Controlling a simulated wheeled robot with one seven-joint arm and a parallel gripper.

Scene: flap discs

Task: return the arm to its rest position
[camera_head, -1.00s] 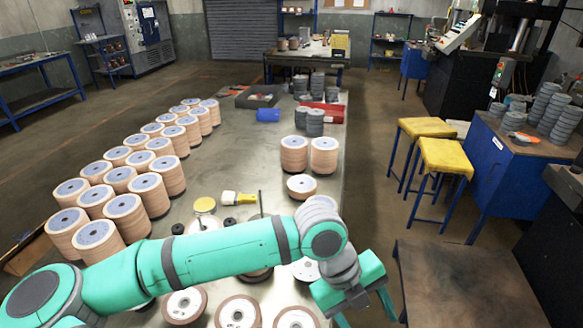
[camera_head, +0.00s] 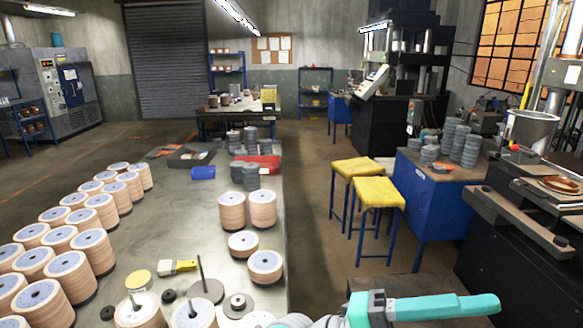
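My arm (camera_head: 440,307) shows as a teal link at the bottom right of the head view. It reaches over the small dark table beside the long metal table (camera_head: 215,215). A grey joint of mine shows at the bottom edge, near the table's right front corner. My gripper's fingertips cannot be made out, so whether it is open or holds anything does not show.
Several stacks of flap discs (camera_head: 95,247) fill the table's left side. More stacks (camera_head: 263,207) stand near its right edge. A brush (camera_head: 176,267) and upright spindles are at the front. Yellow stools (camera_head: 380,192) and a blue cabinet (camera_head: 425,200) stand to the right.

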